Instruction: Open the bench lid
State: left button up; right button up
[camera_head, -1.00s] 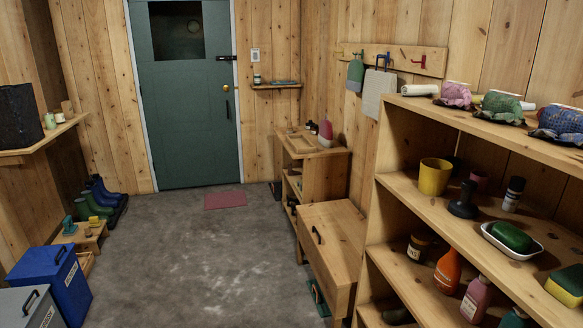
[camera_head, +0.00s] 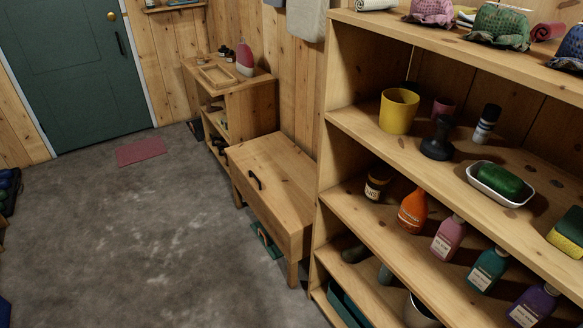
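The wooden bench (camera_head: 268,212) stands against the right wall, between a small cabinet and the tall shelf unit. Its flat lid (camera_head: 280,172) looks shut, and nothing lies on it. A dark handle (camera_head: 255,180) shows at the bench's left side, towards the open floor. The bench stands on short legs. Its right end is partly hidden by the shelf unit. Neither of my grippers is in view.
The tall shelf unit (camera_head: 324,165) fills the right side, loaded with bottles, cups and soap. A small cabinet (camera_head: 252,103) with a tray stands beyond the bench. A green item (camera_head: 265,238) lies beneath the bench. The grey floor (camera_head: 150,230) left of it is clear.

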aim_at(282, 176)
jog(key=i+j, duration=0.6)
jog(key=i+j+z, duration=0.15)
jog(key=i+j, duration=1)
jog(key=j, duration=0.15)
jog(key=l+z, duration=0.05)
